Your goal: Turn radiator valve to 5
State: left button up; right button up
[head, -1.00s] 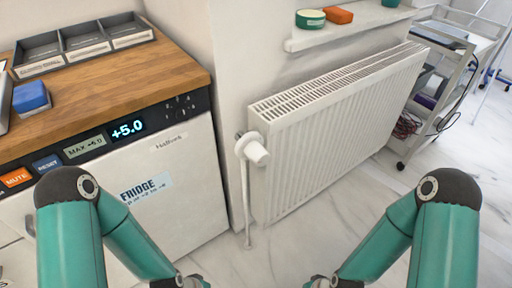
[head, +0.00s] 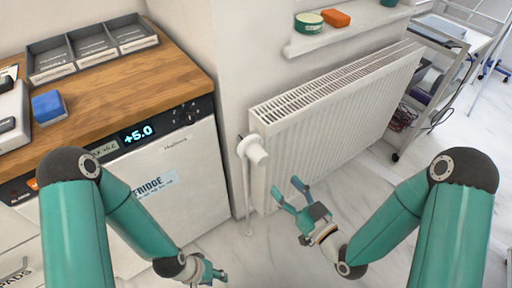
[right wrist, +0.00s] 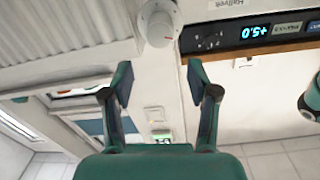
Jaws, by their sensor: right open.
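The white radiator valve (head: 256,152) sits at the near left end of the white radiator (head: 335,120), above a vertical pipe. Its numbers are too small to read. My right gripper (head: 287,186) is open and empty, below and to the right of the valve, apart from it, in front of the radiator. In the right wrist view, the valve (right wrist: 158,24) shows at the top, beyond the gap between the spread fingers (right wrist: 158,82). My left gripper (head: 215,274) is low at the bottom edge, before the fridge; its fingers are too small to judge.
A fridge (head: 185,190) with a lit +5.0 display stands left of the valve under a wooden counter (head: 130,95). A shelf (head: 345,30) is above the radiator. A wheeled cart (head: 440,85) stands at the right. The floor before the radiator is clear.

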aim_at(254, 150)
jog(key=x, duration=1.6)
jog(key=shift+d+f+p, duration=0.1)
jog(key=shift+f+p, duration=0.05)
jog(key=shift+p, duration=0.25)
jog(key=c, duration=0.9)
jog(key=b, duration=0.1)
jog(key=m+b, duration=0.1)
jog(key=shift+f+m+b, duration=0.2)
jog(key=shift+m+b, duration=0.1)
jog(key=shift+b, duration=0.1)
jog(key=shift+r+m, duration=0.2)
jog(key=shift+m, duration=0.1)
jog(key=shift+d, duration=0.1)
jog(key=shift+w, duration=0.1)
